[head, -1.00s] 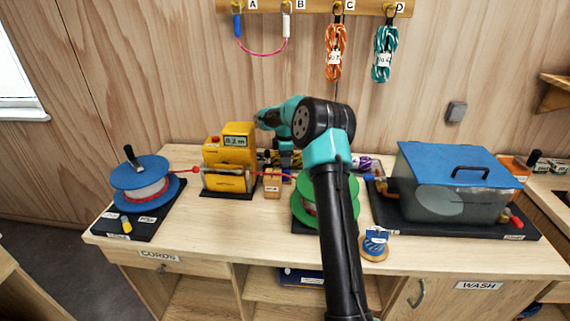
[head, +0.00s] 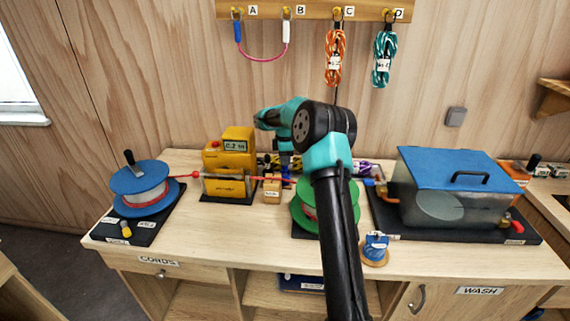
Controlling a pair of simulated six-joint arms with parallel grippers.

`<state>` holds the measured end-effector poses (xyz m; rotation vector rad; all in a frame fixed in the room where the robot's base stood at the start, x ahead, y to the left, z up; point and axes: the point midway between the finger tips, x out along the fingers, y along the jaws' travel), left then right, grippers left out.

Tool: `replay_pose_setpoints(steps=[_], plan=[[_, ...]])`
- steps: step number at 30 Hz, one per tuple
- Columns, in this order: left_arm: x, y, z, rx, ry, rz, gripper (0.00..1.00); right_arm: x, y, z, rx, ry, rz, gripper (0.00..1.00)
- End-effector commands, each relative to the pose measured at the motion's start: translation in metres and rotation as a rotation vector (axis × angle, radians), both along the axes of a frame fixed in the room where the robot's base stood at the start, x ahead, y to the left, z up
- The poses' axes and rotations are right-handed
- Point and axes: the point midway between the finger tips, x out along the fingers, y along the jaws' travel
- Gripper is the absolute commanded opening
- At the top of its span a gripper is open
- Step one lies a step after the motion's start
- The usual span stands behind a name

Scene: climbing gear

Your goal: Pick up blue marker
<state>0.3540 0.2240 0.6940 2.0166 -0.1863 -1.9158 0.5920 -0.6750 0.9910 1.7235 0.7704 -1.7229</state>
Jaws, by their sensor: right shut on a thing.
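The blue marker (head: 286,172) shows as a small upright blue piece behind the pink cord, just right of a small wooden block. My right gripper (head: 285,160) points down at the back of the bench and is shut on the blue marker. Its fingertips are small and partly lost against the clutter, and I cannot tell whether the marker's lower end touches the block or the bench. My left gripper is not in view.
A yellow meter (head: 230,160) stands left of the wooden block (head: 271,188). A pink cord runs from the blue reel (head: 140,188) past the meter towards the green reel (head: 347,205). A blue-lidded tank (head: 455,190) stands right. Bare bench lies in front of the meter.

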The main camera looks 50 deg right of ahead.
Motion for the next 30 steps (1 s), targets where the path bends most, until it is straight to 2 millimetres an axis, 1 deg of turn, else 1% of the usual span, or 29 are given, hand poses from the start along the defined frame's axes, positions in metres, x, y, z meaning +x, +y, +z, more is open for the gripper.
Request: replay_pose_setpoints(steps=[1, 9, 13, 15, 18, 30], plan=[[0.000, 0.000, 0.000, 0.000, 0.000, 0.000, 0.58, 0.000, 0.000, 0.009, -0.001, -0.002, 0.000, 0.03], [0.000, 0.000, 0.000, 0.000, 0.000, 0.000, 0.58, 0.000, 0.000, 0.057, -0.001, -0.003, 0.000, 0.03], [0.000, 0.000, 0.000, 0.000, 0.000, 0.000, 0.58, 0.001, 0.000, 0.074, -0.001, -0.002, 0.001, 0.03], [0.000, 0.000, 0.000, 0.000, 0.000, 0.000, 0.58, 0.000, 0.000, 0.079, -0.001, -0.001, 0.001, 0.03], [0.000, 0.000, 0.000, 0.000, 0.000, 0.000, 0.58, 0.000, 0.000, 0.082, 0.000, 0.000, 0.001, 0.03], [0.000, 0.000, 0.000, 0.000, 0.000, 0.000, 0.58, 0.000, 0.000, 0.082, 0.000, 0.000, 0.000, 0.03]])
